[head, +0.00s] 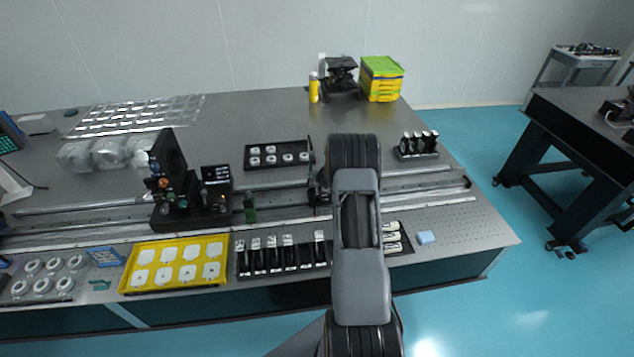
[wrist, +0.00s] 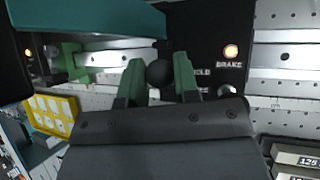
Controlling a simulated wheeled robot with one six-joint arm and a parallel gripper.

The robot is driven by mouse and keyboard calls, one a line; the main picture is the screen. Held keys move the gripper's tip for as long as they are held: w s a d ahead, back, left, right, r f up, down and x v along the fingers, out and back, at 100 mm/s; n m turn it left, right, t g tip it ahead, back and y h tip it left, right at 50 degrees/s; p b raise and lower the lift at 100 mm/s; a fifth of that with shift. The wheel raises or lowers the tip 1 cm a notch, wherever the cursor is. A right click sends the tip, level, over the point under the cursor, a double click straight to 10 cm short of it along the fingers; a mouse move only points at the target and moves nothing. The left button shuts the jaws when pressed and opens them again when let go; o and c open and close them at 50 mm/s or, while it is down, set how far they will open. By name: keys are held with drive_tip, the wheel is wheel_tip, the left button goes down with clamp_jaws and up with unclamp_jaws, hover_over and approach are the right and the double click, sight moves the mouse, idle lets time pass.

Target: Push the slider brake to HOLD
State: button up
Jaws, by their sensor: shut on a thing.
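In the wrist view, the black slider panel (wrist: 205,35) carries a lit orange lamp (wrist: 231,51) above the word BRAKE. A partly hidden label ending in "OLD" shows beside the knob; another label below it is too small to read. A round black brake knob (wrist: 158,75) sits between the green fingers of my gripper (wrist: 160,70), which is shut on it. The knob's lever and slot are hidden behind the gripper. In the head view, my arm covers the gripper and most of the slider (head: 316,181), which stands on the long rail.
The rail (head: 285,198) runs along the table. A dark optics mount (head: 168,165) and a green piece (head: 249,208) stand to the left. A yellow tray (head: 135,283) and a black rack of holders (head: 265,268) line the front edge. Another rack (head: 418,153) stands right, behind the rail.

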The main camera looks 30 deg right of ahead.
drive_tip(key=o, duration=0.9)
drive_tip(key=v, duration=1.3)
drive_tip(key=shift+s+r+b, duration=0.25)
drive_tip(key=shift+s+b, duration=0.05)
drive_tip(key=shift+b, duration=0.05)
